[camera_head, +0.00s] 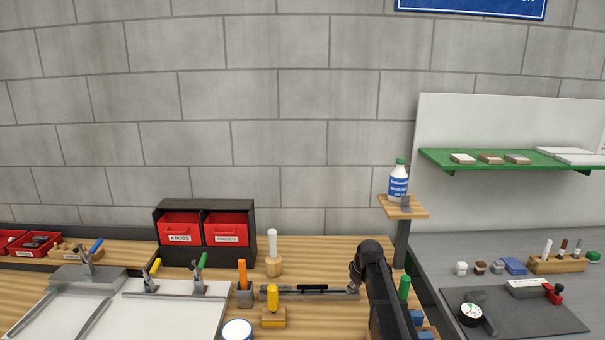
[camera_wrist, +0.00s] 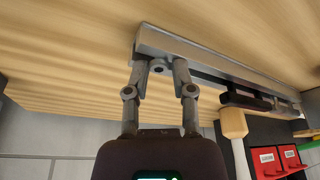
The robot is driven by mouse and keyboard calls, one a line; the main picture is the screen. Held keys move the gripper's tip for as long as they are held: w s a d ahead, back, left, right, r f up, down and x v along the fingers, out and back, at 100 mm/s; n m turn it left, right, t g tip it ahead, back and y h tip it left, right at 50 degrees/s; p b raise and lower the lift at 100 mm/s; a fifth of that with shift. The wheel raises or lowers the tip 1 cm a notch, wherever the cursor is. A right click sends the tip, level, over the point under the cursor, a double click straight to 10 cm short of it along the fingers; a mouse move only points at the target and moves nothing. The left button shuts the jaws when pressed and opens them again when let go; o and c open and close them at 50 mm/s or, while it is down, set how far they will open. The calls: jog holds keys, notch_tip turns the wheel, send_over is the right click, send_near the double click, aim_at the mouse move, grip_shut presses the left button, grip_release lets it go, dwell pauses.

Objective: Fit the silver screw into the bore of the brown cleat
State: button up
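My gripper (camera_wrist: 160,66) shows in the wrist view with its two fingers apart. Its tips are at the near end of a long silver rail (camera_wrist: 210,62), and I cannot tell whether they touch it. A small grey round piece with a dark hole (camera_wrist: 158,69) shows between the tips; I cannot tell what it belongs to. In the head view my gripper (camera_head: 356,268) is by the right end of the rail. Small brown-topped blocks (camera_head: 490,158) lie on the green shelf, and a brown piece (camera_head: 480,267) is on the grey counter. I cannot clearly identify the silver screw or the brown cleat.
Red bins (camera_head: 181,229) are at the back left. A bottle (camera_head: 398,183) stands on a raised wooden stand (camera_head: 418,213). Open wood lies behind the rail.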

aim_at(354, 291)
grip_shut()
jog(key=shift+r, duration=0.1)
jog(key=shift+r, duration=0.1)
jog(key=shift+r+p, duration=2.8)
jog(key=shift+p, duration=0.25)
notch_tip(354, 291, up, 11)
jog(key=p, duration=1)
jog(key=shift+f+p, duration=0.15)
jog(key=shift+p, duration=0.15)
